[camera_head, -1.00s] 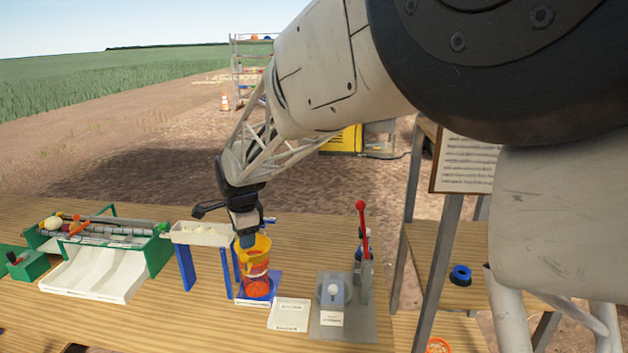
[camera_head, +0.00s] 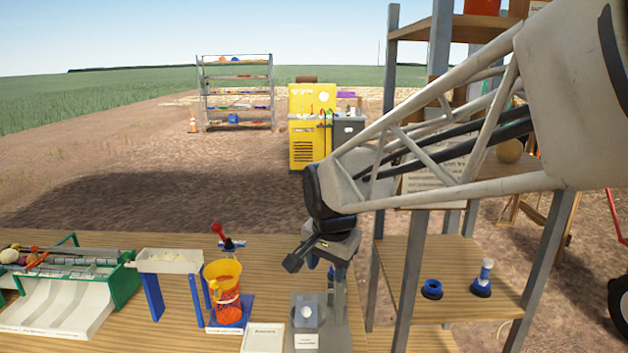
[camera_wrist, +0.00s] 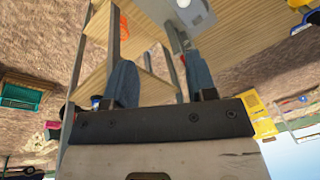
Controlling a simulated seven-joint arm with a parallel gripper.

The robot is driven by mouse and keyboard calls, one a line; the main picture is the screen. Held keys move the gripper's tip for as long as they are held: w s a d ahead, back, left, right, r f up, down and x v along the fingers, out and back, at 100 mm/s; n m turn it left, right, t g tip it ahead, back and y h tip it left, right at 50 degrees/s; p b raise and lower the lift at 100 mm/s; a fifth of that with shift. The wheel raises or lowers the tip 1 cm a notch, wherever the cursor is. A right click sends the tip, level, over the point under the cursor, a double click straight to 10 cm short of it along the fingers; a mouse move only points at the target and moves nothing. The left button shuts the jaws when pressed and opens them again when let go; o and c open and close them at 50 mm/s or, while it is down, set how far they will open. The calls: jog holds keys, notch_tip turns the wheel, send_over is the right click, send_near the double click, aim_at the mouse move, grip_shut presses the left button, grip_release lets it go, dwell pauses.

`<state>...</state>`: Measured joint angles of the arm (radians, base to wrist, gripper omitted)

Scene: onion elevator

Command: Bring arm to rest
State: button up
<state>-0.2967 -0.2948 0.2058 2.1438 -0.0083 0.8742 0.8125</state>
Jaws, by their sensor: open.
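My gripper (camera_head: 338,272) hangs over the right part of the wooden table in the head view, near a grey plate device with a white knob (camera_head: 307,314). In the wrist view its two blue-grey fingers (camera_wrist: 156,85) are spread apart with nothing between them. An orange-yellow bucket (camera_head: 223,283) stands on a blue base (camera_head: 231,312), left of my gripper and apart from it. The red-handled lever (camera_head: 219,231) shows behind the bucket. My arm reaches in from the upper right.
A white tray on blue legs (camera_head: 168,262) and a green-framed sorter with white chutes (camera_head: 60,300) stand at the left. A wooden shelf with metal posts (camera_head: 450,262) rises close at the right, holding a blue ring (camera_head: 432,289). Open ground lies behind the table.

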jog(key=s+d+f+n, duration=0.1)
jog(key=s+d+n, duration=0.1)
jog(key=s+d, duration=0.6)
jog(key=s+d+f+n, duration=0.2)
jog(key=s+d, duration=0.6)
jog(key=s, duration=0.5)
jog(key=shift+s+n+h, duration=0.25)
jog(key=shift+n+h, duration=0.15)
jog(key=shift+n, duration=0.4)
